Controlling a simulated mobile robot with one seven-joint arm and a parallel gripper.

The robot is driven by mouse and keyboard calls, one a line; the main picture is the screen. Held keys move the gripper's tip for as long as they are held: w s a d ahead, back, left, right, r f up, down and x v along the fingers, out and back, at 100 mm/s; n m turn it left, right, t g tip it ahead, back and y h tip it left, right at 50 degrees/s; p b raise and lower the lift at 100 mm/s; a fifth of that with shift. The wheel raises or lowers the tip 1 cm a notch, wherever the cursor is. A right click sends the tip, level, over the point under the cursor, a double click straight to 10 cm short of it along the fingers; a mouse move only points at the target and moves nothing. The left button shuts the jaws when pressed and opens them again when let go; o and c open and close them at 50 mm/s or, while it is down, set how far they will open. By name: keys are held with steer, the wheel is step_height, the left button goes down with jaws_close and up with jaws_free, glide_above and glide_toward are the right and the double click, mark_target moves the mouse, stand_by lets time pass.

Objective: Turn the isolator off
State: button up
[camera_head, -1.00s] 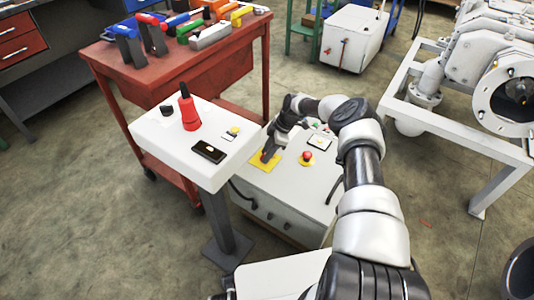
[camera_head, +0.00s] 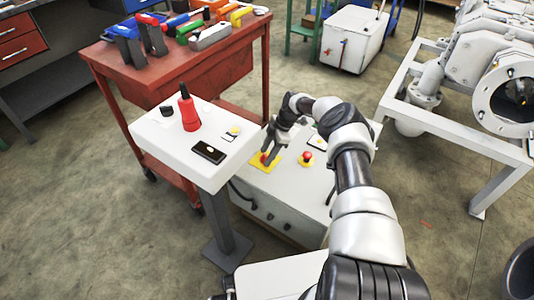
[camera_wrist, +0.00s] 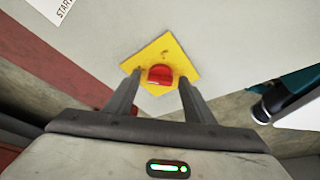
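The isolator is a red knob (camera_wrist: 159,74) on a yellow square plate (camera_wrist: 183,62), set in the top of a white control box (camera_head: 290,196). In the head view the yellow plate (camera_head: 262,168) is partly covered by my gripper (camera_head: 268,156). In the wrist view my gripper (camera_wrist: 157,84) is open, with one finger on each side of the red knob. The fingertips are near the plate. I cannot tell whether they touch the knob.
A white pedestal panel (camera_head: 160,134) with a red-handled tool (camera_head: 188,112) stands to the left. A red tool cart (camera_head: 215,66) is behind. A teal and black object (camera_wrist: 275,100) shows at right in the wrist view.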

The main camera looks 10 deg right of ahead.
steer(key=p+v, duration=0.3)
steer(key=v, duration=1.4)
steer(key=shift+r, duration=0.15)
steer(key=shift+r, duration=0.1)
steer(key=s+a+r+m+t+h, duration=0.15)
steer(key=s+a+r, duration=0.25)
steer(key=r, duration=0.8)
steer(key=s+a+r+m+g+h, duration=0.1)
steer(key=s+a+r+m+h, duration=0.15)
steer(key=r, duration=0.95)
steer(key=s+a+r+m+t+h, duration=0.15)
steer(key=s+r+m, duration=0.35)
steer(key=s+r, duration=0.7)
steer(key=s+m+t+y+p, duration=0.15)
steer(key=s+m+t, duration=0.5)
steer(key=s, duration=1.55)
step_height(320, 180, up, 24)
steer(key=m+g+p, duration=0.2)
steer(key=g+p, duration=0.1)
steer(key=p, duration=2)
steer(key=shift+w+d+m+p, duration=0.25)
steer(key=shift+d+m+p, duration=0.05)
steer(key=shift+d+m, duration=0.05)
